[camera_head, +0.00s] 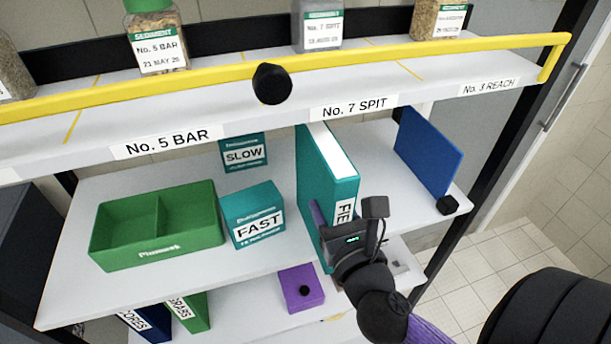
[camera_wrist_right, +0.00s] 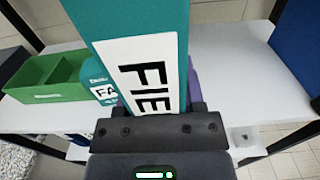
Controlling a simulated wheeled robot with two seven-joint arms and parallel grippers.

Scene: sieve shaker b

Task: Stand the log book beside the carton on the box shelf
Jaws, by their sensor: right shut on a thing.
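The teal log book (camera_head: 325,180), its white spine label starting "FIE", is upright at the middle shelf (camera_head: 170,285), right of the teal FAST carton (camera_head: 255,215) with a gap between them. I cannot tell whether its base touches the shelf. A teal SLOW carton (camera_head: 243,153) stands farther back. My right gripper (camera_head: 330,235) is shut on the log book at its spine end; the book (camera_wrist_right: 130,25) fills the middle of the right wrist view, hiding most of the fingers. My left gripper is not in view.
A green divided bin (camera_head: 155,228) sits left of the FAST carton. A blue panel (camera_head: 430,150) stands at the shelf's right end. Bare shelf lies right of the book.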

